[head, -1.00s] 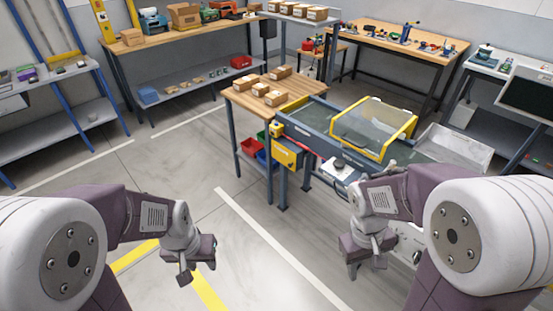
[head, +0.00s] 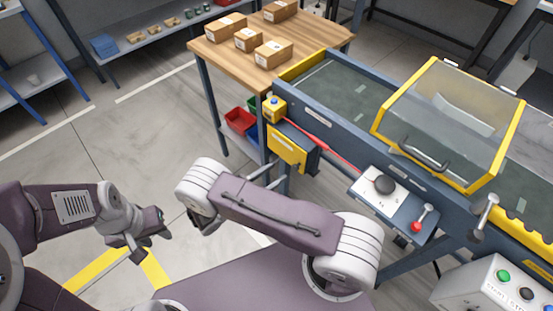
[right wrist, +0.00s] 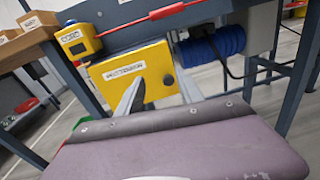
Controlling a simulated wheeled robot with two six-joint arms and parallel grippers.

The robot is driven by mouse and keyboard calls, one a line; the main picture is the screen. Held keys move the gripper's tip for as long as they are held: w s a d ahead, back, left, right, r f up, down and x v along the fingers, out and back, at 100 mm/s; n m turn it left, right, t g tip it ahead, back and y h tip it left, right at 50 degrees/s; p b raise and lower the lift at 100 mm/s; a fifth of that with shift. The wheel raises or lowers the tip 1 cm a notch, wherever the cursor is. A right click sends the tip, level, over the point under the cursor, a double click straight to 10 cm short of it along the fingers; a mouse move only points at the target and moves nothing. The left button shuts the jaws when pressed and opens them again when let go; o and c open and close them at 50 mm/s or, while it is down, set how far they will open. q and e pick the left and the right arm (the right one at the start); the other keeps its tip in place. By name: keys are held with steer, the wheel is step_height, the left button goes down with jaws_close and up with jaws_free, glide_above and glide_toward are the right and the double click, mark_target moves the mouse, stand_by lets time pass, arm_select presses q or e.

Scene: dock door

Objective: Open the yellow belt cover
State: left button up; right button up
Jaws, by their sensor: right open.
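The yellow belt cover (head: 455,118) is a clear panel in a yellow frame over the conveyor, in the head view at right. It sits down on the belt. Its dark handle (head: 423,156) is on the near side. My right gripper (right wrist: 158,88) is open and empty, with its two fingers apart in the right wrist view, in front of a yellow box (right wrist: 140,75) on the conveyor's side. It is left of the cover and apart from it; my right arm partly hides it in the head view. My left gripper (head: 153,246) is open and empty over the floor.
A button box (head: 495,285) stands lower right. A wooden table (head: 215,52) with cartons is at upper left. Floor at left is clear.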

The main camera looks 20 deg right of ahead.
steer(key=n+t+b, duration=0.1)
steer(key=n, duration=0.1)
glide_toward(295, 168)
steer(key=x, duration=0.8)
steer(key=shift+w+d+f+b, duration=0.1)
steer(key=shift+f+b, duration=0.05)
steer(key=shift+b, duration=0.2)
arm_select(q)
steer(key=f, duration=0.2)
steer(key=shift+s+f, duration=0.35)
steer(key=shift+f, duration=0.05)
arm_select(e)
jaws_close()
